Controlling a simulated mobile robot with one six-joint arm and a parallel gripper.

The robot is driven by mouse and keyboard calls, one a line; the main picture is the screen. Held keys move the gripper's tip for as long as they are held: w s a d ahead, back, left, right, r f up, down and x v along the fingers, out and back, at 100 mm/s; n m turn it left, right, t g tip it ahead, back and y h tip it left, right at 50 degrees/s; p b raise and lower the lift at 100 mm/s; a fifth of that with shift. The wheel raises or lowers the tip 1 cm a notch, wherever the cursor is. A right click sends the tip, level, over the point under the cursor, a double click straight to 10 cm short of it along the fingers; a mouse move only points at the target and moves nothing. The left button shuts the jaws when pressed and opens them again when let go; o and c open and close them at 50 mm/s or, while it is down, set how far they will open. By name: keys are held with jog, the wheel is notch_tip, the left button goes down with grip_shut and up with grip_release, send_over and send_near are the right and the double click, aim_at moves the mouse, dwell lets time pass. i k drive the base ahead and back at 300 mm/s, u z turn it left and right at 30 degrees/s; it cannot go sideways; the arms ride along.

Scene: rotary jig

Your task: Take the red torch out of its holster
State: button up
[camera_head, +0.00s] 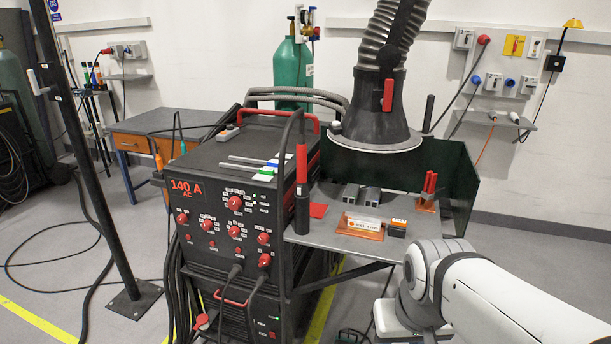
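A red upright handle (302,164), which looks like the red torch, stands in a dark tubular holster (302,213) at the front left corner of the grey work table, beside the welding machine. Its lower part is hidden inside the tube. My white arm enters from the lower right, in front of and to the right of the table. My gripper's fingers do not show, so its state cannot be seen.
The welding machine (215,205) stands left of the grey table (335,232). A fume hood (375,112) hangs over the table, with a dark green screen (460,180) behind. Red-handled tools (430,183), metal blocks (369,196) and an orange tray (362,233) occupy the tabletop.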

aim_at(300, 145)
jog(key=i, duration=0.85)
